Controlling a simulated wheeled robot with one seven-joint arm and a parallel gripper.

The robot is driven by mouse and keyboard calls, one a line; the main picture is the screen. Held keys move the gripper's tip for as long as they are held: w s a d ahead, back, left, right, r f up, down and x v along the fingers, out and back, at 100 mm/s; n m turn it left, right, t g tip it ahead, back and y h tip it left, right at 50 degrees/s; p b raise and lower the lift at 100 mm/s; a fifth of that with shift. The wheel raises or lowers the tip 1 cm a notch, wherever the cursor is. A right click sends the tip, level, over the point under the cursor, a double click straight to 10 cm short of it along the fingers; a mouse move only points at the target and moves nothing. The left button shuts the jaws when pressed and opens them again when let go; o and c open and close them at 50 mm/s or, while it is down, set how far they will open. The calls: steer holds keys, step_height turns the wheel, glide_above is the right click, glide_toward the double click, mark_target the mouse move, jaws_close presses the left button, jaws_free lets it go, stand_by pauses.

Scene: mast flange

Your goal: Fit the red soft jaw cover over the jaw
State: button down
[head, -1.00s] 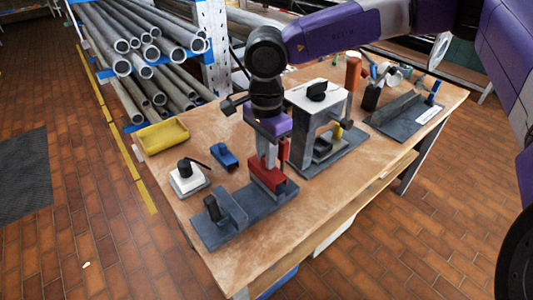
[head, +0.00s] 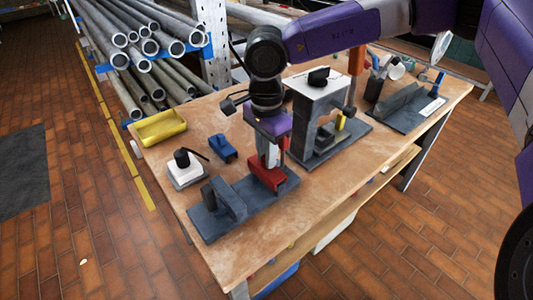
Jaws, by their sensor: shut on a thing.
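The red soft jaw cover (head: 267,174) is held at the fingertips of my gripper (head: 270,160), which points down and is shut on it. The cover is at the right end of the grey vise (head: 243,207), right at its upright jaw there, which the cover and fingers mostly hide. I cannot tell whether the cover is fully seated. The vise's other jaw, a dark upright plate (head: 229,200) with a black knob behind it, stands bare to the left. A narrow red part also shows beside the right of the fingers.
A white-topped grey stand (head: 319,87) rises close to the right of my gripper. The table's front (head: 330,195) is clear.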

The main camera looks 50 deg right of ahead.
steer(key=c, duration=1.2)
jaws_free()
steer(key=shift+r, duration=0.15)
step_height(320, 180, up, 8)
steer(key=shift+f, duration=0.2)
